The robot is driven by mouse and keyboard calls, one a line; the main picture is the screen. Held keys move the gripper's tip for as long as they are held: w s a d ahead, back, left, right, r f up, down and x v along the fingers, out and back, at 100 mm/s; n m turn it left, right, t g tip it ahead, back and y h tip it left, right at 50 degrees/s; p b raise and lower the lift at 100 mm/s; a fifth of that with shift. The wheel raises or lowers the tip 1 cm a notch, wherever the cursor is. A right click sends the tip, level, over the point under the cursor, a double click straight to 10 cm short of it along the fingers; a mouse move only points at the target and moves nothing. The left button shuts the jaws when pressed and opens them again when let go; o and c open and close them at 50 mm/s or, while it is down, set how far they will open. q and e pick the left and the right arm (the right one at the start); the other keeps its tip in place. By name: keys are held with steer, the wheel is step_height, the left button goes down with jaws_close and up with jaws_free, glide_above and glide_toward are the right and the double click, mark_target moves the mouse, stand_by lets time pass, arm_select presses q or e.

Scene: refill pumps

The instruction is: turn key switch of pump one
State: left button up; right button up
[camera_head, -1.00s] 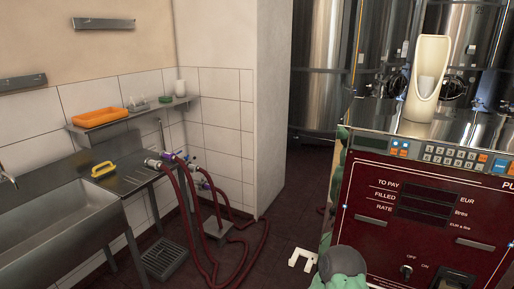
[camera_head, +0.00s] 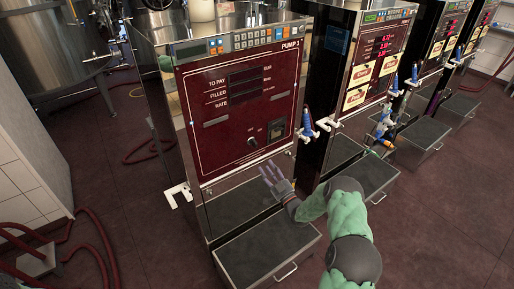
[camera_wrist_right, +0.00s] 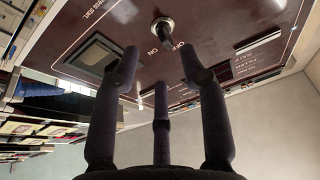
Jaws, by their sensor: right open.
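Pump one (camera_head: 242,95) has a dark red panel marked PUMP 1. Its key switch (camera_head: 251,141) is a small round metal lock low on the panel, left of a dark square slot (camera_head: 276,130). In the right wrist view the key switch (camera_wrist_right: 163,27) shows beyond the fingertips, beside the ON and OFF labels. My right gripper (camera_head: 269,171) is in front of the pump, below and slightly right of the switch, with its fingers toward the panel. In the wrist view its fingers (camera_wrist_right: 159,65) are spread, empty and apart from the switch. My left gripper is not in view.
Dark drip trays with handles (camera_head: 265,255) jut out below the pumps. A blue-handled tap (camera_head: 307,124) stands right of pump one's panel, and more pumps (camera_head: 375,50) line up to the right. Red hoses (camera_head: 95,245) lie on the floor at left.

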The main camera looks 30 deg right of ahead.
mark_target(255, 144)
steer(key=shift+n+t+y, duration=0.3)
steer(key=shift+t+y, duration=0.1)
steer(key=x, duration=0.3)
steer(key=b+x, duration=0.1)
steer(key=x, duration=0.3)
steer(key=d+r+b+x, duration=0.1)
steer(key=x, duration=0.2)
steer(key=shift+w+r, duration=0.15)
steer(key=shift+r, duration=0.05)
jaws_close()
